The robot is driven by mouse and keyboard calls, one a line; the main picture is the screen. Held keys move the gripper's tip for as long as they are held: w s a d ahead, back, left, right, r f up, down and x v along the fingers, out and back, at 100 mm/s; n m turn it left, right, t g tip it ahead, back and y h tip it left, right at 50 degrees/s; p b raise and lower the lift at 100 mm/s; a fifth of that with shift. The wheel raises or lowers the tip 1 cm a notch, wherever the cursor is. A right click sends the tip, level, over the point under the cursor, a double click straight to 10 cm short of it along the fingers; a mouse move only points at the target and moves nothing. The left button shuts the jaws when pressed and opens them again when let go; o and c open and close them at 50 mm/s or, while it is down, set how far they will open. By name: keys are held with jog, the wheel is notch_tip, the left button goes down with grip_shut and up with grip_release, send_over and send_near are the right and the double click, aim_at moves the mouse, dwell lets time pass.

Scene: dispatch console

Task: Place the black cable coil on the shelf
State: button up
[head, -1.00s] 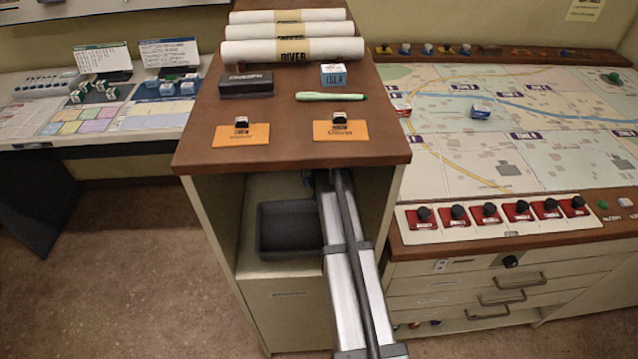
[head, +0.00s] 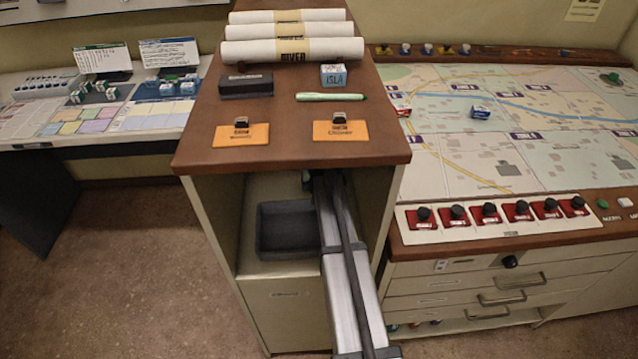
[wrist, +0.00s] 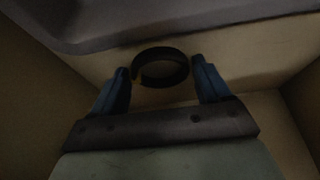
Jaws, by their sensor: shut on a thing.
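The black cable coil (wrist: 160,51) is a dark ring between the two blue fingers of my gripper (wrist: 161,67) in the wrist view. My gripper is shut on it. The coil is in front of a beige surface, and I cannot tell if it touches it. The shelf (head: 280,269) is the beige floor inside the open cabinet, under the brown top. In the head view my arm reaches into the cabinet's right side, and the gripper and coil are hidden there.
A dark grey tray (head: 287,250) stands on the shelf left of my arm; a grey edge, likely its rim, crosses the top of the wrist view. Cabinet side walls and the brown top (head: 290,165) close in the space. A map console (head: 510,170) stands to the right.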

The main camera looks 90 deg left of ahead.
jog(key=shift+f, duration=0.1)
jog(key=o, duration=1)
jog(key=v, duration=0.8)
jog(key=shift+f, duration=0.1)
